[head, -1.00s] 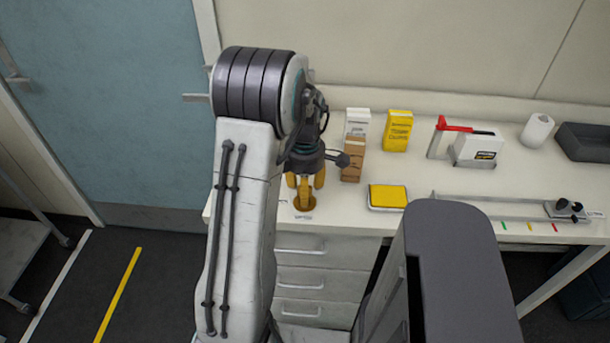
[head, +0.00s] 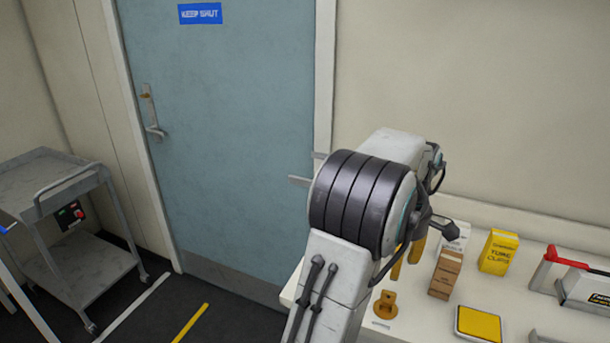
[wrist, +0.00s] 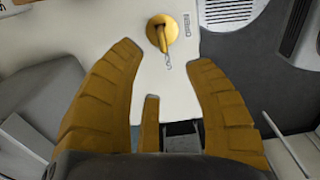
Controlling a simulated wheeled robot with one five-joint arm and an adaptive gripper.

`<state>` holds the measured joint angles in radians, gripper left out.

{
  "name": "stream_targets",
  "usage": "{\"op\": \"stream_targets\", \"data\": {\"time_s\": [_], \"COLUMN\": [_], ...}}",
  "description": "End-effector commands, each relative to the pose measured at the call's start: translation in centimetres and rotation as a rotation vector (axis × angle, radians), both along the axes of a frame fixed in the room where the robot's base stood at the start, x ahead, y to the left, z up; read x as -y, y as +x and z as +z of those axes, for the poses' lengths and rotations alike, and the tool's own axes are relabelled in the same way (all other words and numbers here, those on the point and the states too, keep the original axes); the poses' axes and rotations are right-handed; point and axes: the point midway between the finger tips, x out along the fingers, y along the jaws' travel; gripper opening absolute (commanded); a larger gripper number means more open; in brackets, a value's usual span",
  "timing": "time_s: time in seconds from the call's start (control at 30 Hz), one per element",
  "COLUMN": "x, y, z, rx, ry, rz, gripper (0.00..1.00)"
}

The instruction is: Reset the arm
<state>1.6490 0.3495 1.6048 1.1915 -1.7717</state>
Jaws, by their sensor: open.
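My gripper (wrist: 165,75) is open and empty in the wrist view, its yellow-brown fingers spread apart above the white bench. In the head view its fingers (head: 408,258) show partly behind my arm, raised above the bench. A brass-coloured fitting (head: 384,305) stands on the bench near its left end. It also shows in the wrist view (wrist: 162,32), beyond the fingertips and apart from them. My arm is bent, and its large joint hides part of the bench.
On the bench (head: 408,318) are a brown box (head: 446,274), a yellow box (head: 498,251), a yellow pad (head: 478,322) and a red-handled item (head: 566,260). A blue door (head: 215,130) is behind my arm. A grey trolley (head: 70,190) stands at the left, with floor between.

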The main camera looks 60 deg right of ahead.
Motion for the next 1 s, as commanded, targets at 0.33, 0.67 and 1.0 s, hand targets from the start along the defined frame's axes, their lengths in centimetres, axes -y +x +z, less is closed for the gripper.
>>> {"op": "stream_targets", "data": {"time_s": [0.33,0.67,1.0], "x": [0.3,0.1,-5.1], "y": [0.0,0.0,0.6], "z": [0.0,-2.0,-5.0], "rx": [0.0,0.009,-0.032], "ry": [-0.014,-0.028,0.034], "rz": [-0.275,-0.958,-1.451], "gripper": [0.47,0.47,0.47]}}
